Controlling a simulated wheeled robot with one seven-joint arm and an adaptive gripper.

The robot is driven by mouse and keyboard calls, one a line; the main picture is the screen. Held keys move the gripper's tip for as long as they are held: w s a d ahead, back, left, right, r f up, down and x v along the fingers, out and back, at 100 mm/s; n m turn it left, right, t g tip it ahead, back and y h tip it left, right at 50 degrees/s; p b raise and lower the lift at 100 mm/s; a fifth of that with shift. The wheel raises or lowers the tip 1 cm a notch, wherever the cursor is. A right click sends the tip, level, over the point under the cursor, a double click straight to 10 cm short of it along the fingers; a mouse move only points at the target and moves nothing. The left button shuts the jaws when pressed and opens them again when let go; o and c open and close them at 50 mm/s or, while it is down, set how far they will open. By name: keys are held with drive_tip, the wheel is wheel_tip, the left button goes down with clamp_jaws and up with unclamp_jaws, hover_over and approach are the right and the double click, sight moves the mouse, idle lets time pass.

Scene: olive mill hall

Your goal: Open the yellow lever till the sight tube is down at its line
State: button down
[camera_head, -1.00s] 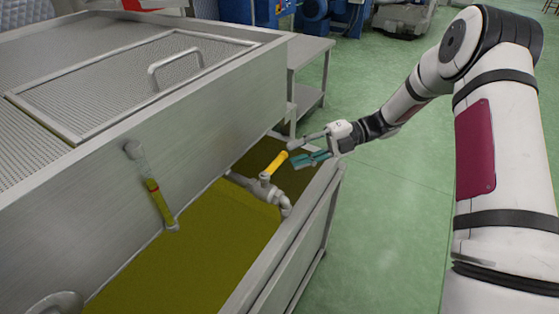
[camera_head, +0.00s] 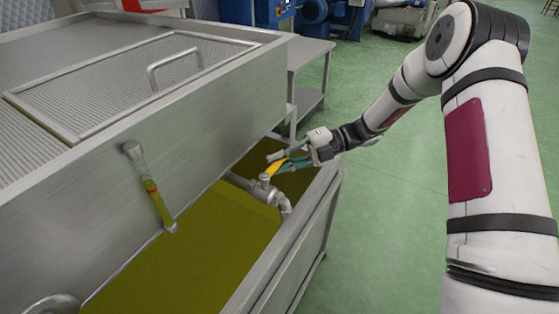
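The yellow lever (camera_head: 275,168) sits on top of a grey valve (camera_head: 262,190) on the side of the steel tank, above the trough. It slants up and to the right from the valve. My gripper (camera_head: 282,162) is at the lever with its fingers apart, the lever between them; contact is too small to tell. The sight tube (camera_head: 151,187) stands slanted on the tank's front wall. Yellow-green liquid fills it up to about a red mark (camera_head: 151,186), with clear tube above.
The steel tank (camera_head: 120,135) has a perforated lid with a handle (camera_head: 175,60). Below it the trough (camera_head: 275,268) holds yellow-green liquid (camera_head: 190,260). A steel side table (camera_head: 308,50) stands behind. Green floor (camera_head: 385,210) is open to the right.

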drive_tip(key=shift+s+d+r+m+t+p, duration=0.15)
drive_tip(key=shift+m+t+p, duration=0.15)
drive_tip(key=shift+p, duration=0.15)
drive_tip(key=m+t+p, duration=0.1)
drive_tip(key=p, duration=0.1)
drive_tip(key=s+d+m+t+p, duration=0.1)
drive_tip(key=t+p, duration=0.1)
drive_tip(key=shift+r, duration=0.15)
drive_tip(key=shift+s+d+f+m+t+h+p, duration=0.1)
drive_tip(key=shift+s+d+m+t+h+p, duration=0.4)
drive_tip(key=shift+m+t+p, duration=1.15)
drive_tip(key=shift+s+d+f+m+t+h+p, duration=0.15)
drive_tip(key=shift+s+m+t+h+p, duration=0.75)
drive_tip(key=shift+t+p, duration=1.1)
drive_tip(key=shift+s+d+m+t+h+p, duration=0.4)
drive_tip(key=shift+s+m+t+p, duration=0.35)
drive_tip(key=shift+m+t+p, duration=1.15)
drive_tip(key=shift+g+p, duration=0.25)
drive_tip(key=shift+p, duration=0.1)
drive_tip(key=c, duration=1.6)
unclamp_jaws()
drive_tip(key=shift+c, duration=0.2)
